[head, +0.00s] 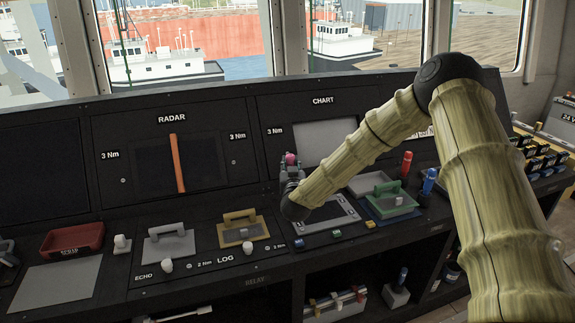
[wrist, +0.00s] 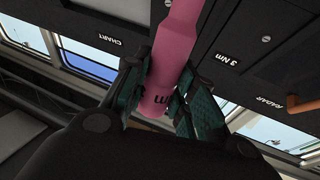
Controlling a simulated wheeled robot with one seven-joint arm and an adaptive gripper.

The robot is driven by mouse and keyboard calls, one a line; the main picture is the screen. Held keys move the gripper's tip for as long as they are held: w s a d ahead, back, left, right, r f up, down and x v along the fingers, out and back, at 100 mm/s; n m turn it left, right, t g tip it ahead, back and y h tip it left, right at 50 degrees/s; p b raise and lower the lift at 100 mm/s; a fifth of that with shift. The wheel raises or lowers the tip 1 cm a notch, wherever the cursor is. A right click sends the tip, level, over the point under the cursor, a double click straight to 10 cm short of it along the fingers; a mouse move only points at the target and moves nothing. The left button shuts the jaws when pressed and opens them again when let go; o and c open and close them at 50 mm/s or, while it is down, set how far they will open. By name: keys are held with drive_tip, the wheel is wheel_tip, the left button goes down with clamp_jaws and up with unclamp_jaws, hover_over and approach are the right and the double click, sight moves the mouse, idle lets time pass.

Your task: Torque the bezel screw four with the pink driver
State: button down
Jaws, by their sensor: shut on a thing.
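My gripper (head: 290,172) is shut on the pink driver (wrist: 172,50) and holds it in front of the console, near the left side of the CHART panel. In the head view only a small pink part of the driver (head: 291,158) shows above the fingers. In the wrist view the dark-green finger pads (wrist: 160,95) clasp the pink handle. The driver's tip is out of the wrist picture. A small round screw head (wrist: 266,38) shows beside a 3 Nm label in the wrist view. Which screw is number four cannot be told.
The RADAR panel (head: 110,135) has an orange bar (head: 177,162) across its screen. A tan-handled plate (head: 243,232), a grey-handled plate (head: 168,247), a green-handled plate (head: 392,200), and red (head: 406,163) and blue (head: 429,181) drivers stand on the lower desk. A red tray (head: 72,240) is at left.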

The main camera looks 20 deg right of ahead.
drive_tip(key=shift+w+d+r, duration=0.1)
drive_tip(key=shift+w+r, duration=0.15)
drive_tip(key=shift+w, duration=0.25)
drive_tip(key=shift+f+b, duration=2.15)
drive_tip(key=shift+f, duration=1.1)
drive_tip(key=shift+s+f+b, duration=0.2)
drive_tip(key=shift+f+b, duration=0.2)
drive_tip(key=shift+b, duration=0.05)
drive_tip(key=shift+r, duration=0.1)
idle(2.4)
